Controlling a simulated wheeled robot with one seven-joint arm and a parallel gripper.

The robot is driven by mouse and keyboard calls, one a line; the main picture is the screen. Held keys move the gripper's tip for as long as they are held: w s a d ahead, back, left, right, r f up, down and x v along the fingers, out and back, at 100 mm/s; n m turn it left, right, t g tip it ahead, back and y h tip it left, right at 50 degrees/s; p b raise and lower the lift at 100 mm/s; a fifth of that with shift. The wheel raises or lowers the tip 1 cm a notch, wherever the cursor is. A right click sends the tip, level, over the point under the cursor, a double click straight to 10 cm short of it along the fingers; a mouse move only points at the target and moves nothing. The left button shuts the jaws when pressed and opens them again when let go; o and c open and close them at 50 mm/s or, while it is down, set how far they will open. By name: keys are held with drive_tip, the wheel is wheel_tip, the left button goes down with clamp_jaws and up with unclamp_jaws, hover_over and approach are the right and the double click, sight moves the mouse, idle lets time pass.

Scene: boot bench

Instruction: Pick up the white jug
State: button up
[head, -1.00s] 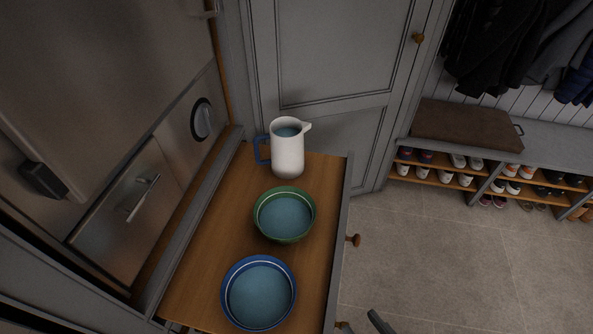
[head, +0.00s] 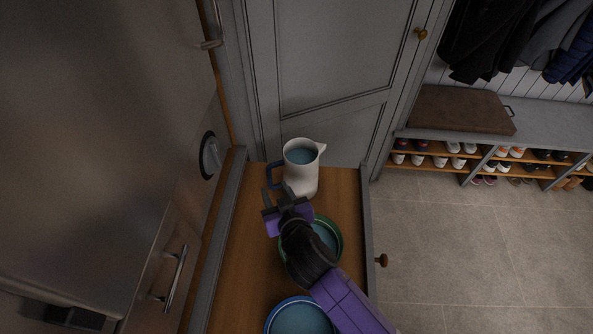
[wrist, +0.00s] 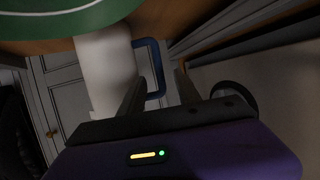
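The white jug (head: 301,178) stands upright at the far end of the wooden top, with its blue handle (head: 273,174) on the left and its spout on the right. Its inside looks blue. My gripper (head: 279,194) is open on the near side of the jug, close to the handle. In the wrist view the white jug (wrist: 105,68) is at the left, and the blue handle (wrist: 161,68) shows in the gap between my two dark fingertips (wrist: 160,88). I cannot tell whether the fingers touch the jug or handle.
A green bowl (head: 338,236) sits just nearer than the jug, partly hidden under my arm. A blue bowl (head: 272,322) sits nearer still. A steel appliance (head: 110,150) stands close on the left, a grey door (head: 325,60) behind. Floor (head: 460,250) is clear at right.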

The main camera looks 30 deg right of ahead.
sight(270, 177)
drive_tip(key=x, duration=0.2)
drive_tip(key=p+x, duration=0.1)
drive_tip(key=x, duration=0.3)
drive_tip(key=shift+w+d+r, duration=0.2)
drive_tip(key=shift+w+r, duration=0.05)
drive_tip(key=shift+w, duration=0.15)
drive_tip(key=shift+w+f, duration=0.25)
drive_tip(key=shift+w, duration=0.25)
drive_tip(key=shift+c, duration=0.4)
clamp_jaws()
drive_tip(key=shift+r, duration=0.2)
